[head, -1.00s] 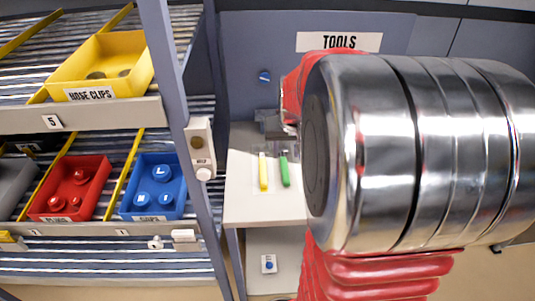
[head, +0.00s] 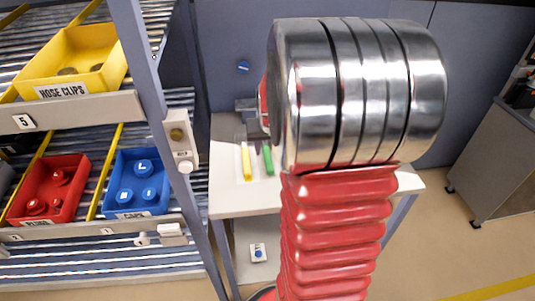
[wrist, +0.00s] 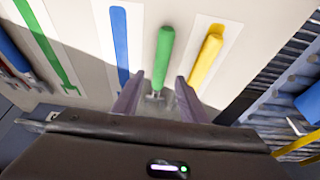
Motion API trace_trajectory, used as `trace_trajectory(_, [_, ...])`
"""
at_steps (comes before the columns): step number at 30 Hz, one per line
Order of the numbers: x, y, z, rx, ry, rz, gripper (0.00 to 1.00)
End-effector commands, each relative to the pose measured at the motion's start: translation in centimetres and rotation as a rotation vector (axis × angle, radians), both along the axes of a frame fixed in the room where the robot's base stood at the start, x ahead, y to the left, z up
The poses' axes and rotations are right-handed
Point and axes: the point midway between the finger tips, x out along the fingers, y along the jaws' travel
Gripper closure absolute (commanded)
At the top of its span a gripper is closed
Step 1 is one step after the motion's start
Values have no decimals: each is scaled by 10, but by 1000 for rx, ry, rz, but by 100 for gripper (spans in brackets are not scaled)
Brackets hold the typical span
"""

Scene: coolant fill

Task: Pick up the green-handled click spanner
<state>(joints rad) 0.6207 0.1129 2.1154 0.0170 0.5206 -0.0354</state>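The green-handled click spanner (wrist: 163,58) lies on the pale bench top in the wrist view, its metal head toward my gripper. It also shows in the head view (head: 268,160), right of a yellow-handled tool (head: 246,160). My gripper (wrist: 158,96) is open. Its two fingers show on either side of the spanner's metal end in the wrist view, apart from the handle. I cannot tell how high the fingers are above the bench. In the head view my gripper (head: 247,107) is small and partly hidden behind my arm.
The yellow handle (wrist: 207,55) lies close right of the green one. A flat blue shape (wrist: 121,48) and a long green shape (wrist: 45,45) are on white strips to the left. A rack with red (head: 50,188) and blue (head: 137,182) bins stands left of the bench (head: 228,200).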

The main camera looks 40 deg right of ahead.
Motion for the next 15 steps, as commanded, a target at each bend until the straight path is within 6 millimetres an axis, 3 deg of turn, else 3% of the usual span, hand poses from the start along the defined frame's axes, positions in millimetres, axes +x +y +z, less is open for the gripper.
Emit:
trace_trajectory(6, [7, -6, -23, 1, 2, 0, 61])
trace_trajectory(15, [9, -7, -28, 0, 0, -1, 61])
